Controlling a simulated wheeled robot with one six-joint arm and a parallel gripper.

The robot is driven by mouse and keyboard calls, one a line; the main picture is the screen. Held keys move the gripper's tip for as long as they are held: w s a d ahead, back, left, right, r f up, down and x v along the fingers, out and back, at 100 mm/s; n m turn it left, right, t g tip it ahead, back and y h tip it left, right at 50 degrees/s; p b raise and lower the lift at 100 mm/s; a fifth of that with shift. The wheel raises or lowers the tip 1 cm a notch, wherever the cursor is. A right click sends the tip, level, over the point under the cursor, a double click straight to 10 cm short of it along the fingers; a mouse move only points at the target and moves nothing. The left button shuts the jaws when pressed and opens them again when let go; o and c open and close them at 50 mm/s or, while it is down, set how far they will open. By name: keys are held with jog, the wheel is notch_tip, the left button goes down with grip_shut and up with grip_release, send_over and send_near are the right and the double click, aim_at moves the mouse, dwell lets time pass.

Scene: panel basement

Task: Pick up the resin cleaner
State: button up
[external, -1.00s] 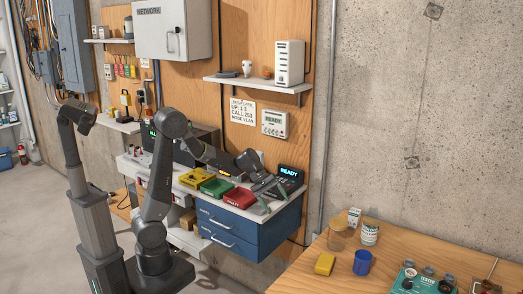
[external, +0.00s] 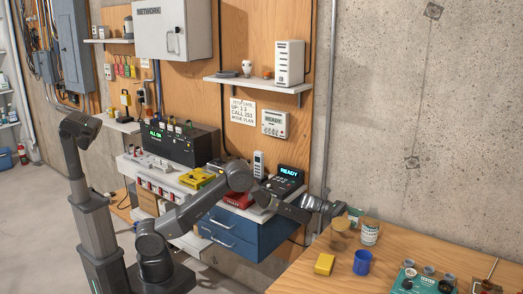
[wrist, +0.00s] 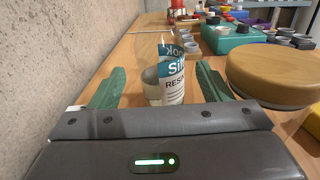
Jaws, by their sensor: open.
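In the external view my gripper (external: 350,212) is at the wall-side corner of the wooden table, beside the jar and the can. There my gripper largely hides the small white pack behind it.
A wooden-lidded jar (wrist: 275,75) stands close to my right finger. A white-labelled can (external: 370,233), a blue mug (external: 362,262) and a yellow block (external: 324,264) are on the table. The concrete wall (wrist: 60,50) runs close on the left.

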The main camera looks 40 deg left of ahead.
aim_at(365, 221)
jog(key=shift+w+d+f+p, duration=0.1)
jog(key=shift+d+p, duration=0.35)
jog(key=shift+d, duration=2.15)
jog(key=c, duration=0.7)
jog(key=shift+c, duration=1)
